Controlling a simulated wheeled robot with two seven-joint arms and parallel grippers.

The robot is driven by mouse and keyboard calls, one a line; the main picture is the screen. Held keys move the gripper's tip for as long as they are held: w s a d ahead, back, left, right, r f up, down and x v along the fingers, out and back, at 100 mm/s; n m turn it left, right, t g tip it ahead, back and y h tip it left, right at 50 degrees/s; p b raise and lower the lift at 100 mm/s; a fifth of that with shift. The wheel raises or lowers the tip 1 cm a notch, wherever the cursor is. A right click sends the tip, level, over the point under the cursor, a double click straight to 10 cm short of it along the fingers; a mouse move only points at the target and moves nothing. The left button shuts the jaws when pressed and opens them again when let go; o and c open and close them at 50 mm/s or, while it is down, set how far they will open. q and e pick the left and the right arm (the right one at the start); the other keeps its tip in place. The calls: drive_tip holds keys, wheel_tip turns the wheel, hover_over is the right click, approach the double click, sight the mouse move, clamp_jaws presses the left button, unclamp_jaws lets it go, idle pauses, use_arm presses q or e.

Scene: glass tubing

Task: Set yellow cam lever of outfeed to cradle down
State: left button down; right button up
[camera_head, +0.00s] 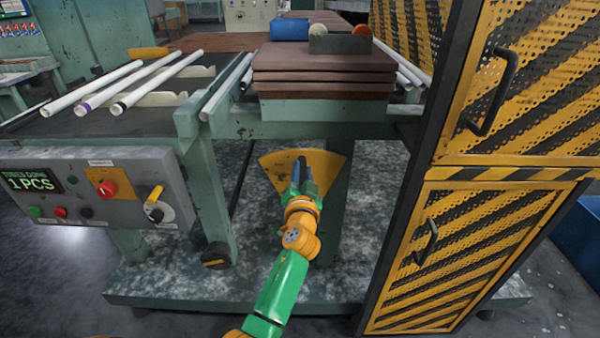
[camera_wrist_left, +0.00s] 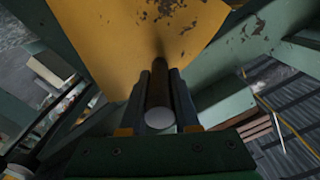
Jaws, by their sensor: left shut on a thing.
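A yellow fan-shaped plate (camera_head: 330,160), worn and chipped, sits below the outfeed table on its front side; it also fills the top of the left wrist view (camera_wrist_left: 130,45). A dark rod with a pale round end (camera_wrist_left: 160,110) stands out in front of this plate. My left gripper (camera_head: 303,168) is in front of the plate, its fingers (camera_wrist_left: 160,95) shut on the rod from both sides. The rod is mostly hidden by the gripper in the head view. My right gripper is out of view.
A control box (camera_head: 110,200) with a red knob and yellow-handled switch hangs at left. Glass tubes (camera_head: 155,82) lie on the table above. A green table leg (camera_head: 207,195) stands left of the arm; a striped yellow-black cabinet (camera_head: 470,240) stands close on the right.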

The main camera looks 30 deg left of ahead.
use_arm(q)
drive_tip(key=c, duration=0.7)
unclamp_jaws()
drive_tip(key=shift+o, duration=0.2)
drive_tip(key=v, duration=0.7)
drive_tip(key=shift+f, duration=0.1)
